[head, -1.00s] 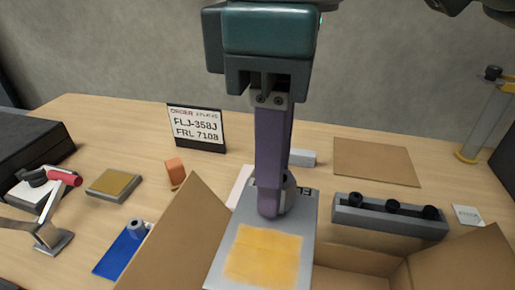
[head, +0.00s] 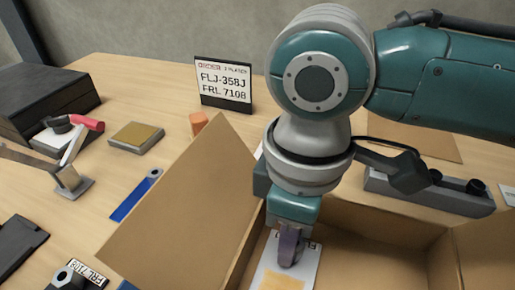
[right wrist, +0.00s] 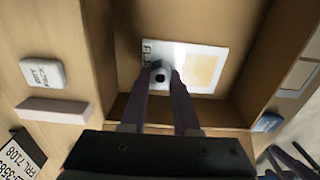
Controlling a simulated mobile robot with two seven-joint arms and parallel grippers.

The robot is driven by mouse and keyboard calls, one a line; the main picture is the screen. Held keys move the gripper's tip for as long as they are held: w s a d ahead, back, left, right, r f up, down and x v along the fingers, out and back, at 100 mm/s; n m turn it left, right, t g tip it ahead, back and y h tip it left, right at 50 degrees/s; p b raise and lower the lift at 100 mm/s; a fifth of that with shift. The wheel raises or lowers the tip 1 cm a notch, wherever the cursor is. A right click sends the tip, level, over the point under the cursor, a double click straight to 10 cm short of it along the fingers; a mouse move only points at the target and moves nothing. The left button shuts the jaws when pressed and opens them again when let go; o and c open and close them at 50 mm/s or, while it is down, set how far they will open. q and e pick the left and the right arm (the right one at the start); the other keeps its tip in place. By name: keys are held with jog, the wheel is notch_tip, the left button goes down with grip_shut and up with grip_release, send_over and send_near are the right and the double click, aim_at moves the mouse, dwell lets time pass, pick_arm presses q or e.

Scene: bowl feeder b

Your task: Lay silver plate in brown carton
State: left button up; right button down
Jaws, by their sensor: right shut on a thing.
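The silver plate (head: 264,258) has a yellow-orange patch and a small upright post. It lies inside the open brown carton (head: 190,200), at the left part of its interior. My right gripper (head: 290,262) reaches down into the carton with its purple fingers shut on the plate's post. In the right wrist view the fingers (right wrist: 161,80) clasp the post, and the plate (right wrist: 215,52) looks flat, close to the carton's floor. I cannot tell whether it touches the floor. The carton walls (right wrist: 268,62) surround it there. My left gripper is not in view.
A grey bar with black knobs (head: 425,195) stands behind the carton. A sign (head: 225,82), an orange block (head: 198,123), a gold-topped pad (head: 136,137), a red-handled clamp (head: 70,178) and a black case (head: 45,100) lie left and behind. The carton's right part is empty.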

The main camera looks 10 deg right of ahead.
jog(key=shift+f, duration=0.15)
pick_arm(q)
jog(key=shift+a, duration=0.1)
pick_arm(e)
jog(key=c, duration=0.7)
grip_release()
jog(key=shift+o, duration=0.2)
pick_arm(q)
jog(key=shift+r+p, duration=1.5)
pick_arm(e)
notch_tip(320, 180, up, 12)
